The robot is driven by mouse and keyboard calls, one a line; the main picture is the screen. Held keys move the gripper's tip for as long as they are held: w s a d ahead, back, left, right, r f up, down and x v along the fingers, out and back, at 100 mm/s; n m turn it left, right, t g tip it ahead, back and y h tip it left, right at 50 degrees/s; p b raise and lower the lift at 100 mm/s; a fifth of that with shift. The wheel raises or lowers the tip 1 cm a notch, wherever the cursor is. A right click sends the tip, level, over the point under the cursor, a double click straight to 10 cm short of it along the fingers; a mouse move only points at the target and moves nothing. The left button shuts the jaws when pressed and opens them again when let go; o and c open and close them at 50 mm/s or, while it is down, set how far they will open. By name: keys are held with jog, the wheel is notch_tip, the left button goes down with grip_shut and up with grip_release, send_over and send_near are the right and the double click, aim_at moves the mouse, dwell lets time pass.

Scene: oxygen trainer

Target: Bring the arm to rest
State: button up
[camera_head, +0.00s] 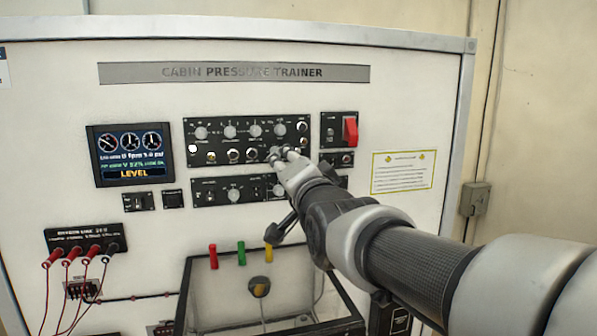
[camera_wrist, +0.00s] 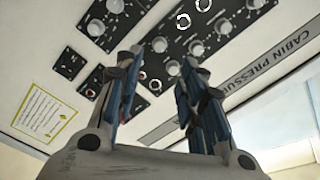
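My arm reaches in from the right in the head view, up to the cabin pressure trainer panel (camera_head: 130,230). My gripper (camera_head: 284,155) is in front of the lower right part of the wide black knob panel (camera_head: 243,145). In the wrist view my gripper (camera_wrist: 161,72) has its two blue-lined fingers apart, with nothing visible between them but the panel behind. I cannot tell whether a fingertip touches the panel. My arm hides part of the lower black panel (camera_head: 215,193).
A red switch cover (camera_head: 350,130) is just right of the gripper. A display (camera_head: 130,155) reads LEVEL. Red cables (camera_head: 66,265) hang at lower left. An open-topped box (camera_head: 225,295) is below, near red, green and yellow tags. A yellow-edged placard (camera_head: 403,172) is at right.

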jog(key=shift+v, duration=1.1)
jog(key=s+d+f+n+g+h+b, duration=0.25)
jog(key=s+d+f, duration=0.3)
jog(key=f, duration=0.35)
jog(key=s+d+f+n+g+h+b, duration=0.1)
jog(key=s+d+f+g, duration=0.35)
jog(key=s+f, duration=0.35)
jog(key=s+d+f+n+g+h+b, duration=0.1)
jog(key=s+d+f+n+g, duration=0.1)
jog(key=s+f, duration=0.7)
jog(key=s+d+f+n+g+h+b, duration=0.1)
jog(key=s+d+f+g, duration=0.3)
jog(key=s+f, duration=0.5)
jog(key=shift+s+n, duration=0.5)
jog(key=shift+n, duration=0.25)
jog(key=shift+d+f, duration=0.1)
jog(key=shift+d, duration=0.05)
